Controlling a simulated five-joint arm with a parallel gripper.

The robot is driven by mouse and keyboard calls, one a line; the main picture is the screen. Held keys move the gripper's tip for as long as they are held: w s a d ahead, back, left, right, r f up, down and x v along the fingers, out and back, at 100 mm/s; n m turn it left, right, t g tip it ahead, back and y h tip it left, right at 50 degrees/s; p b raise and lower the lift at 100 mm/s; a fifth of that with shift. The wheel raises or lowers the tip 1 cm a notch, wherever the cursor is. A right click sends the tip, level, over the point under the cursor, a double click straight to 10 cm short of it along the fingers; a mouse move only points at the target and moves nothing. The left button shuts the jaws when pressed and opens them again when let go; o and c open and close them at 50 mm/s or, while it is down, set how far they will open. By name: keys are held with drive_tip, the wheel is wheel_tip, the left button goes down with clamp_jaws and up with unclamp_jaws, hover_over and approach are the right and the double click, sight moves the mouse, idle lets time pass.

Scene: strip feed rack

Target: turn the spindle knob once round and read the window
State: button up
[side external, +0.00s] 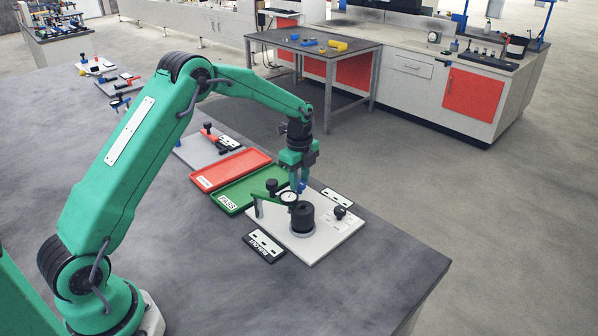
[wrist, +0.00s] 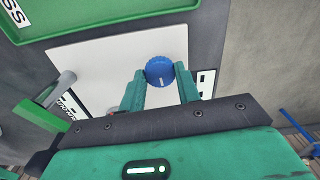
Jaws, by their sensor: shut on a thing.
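The blue spindle knob (side external: 301,187) stands at the back of a white plate (side external: 325,236). My gripper (side external: 298,181) points down over it, and its green fingers are shut on it. In the wrist view the ribbed blue knob (wrist: 160,71) sits between the two fingertips, with a short white mark on its top. A round dial gauge (side external: 289,197) on a green bracket is at the plate's left side. A small white panel with dark slots (side external: 338,198) lies beside the plate; its reading is too small to make out.
A black cylinder (side external: 302,217) and a black knob (side external: 340,212) stand on the plate. A runout label (side external: 264,247) lies in front. A green pass tray (side external: 250,189) and a red tray (side external: 231,170) lie to the left. The bench front right is clear.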

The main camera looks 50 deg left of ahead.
drive_tip(key=n, duration=1.1)
drive_tip(key=shift+n, duration=0.4)
drive_tip(key=n, duration=0.5)
drive_tip(key=shift+r, duration=0.1)
drive_tip(key=n, duration=0.6)
drive_tip(key=shift+n, duration=0.3)
drive_tip(key=o, duration=1)
drive_tip(key=shift+c, duration=0.2)
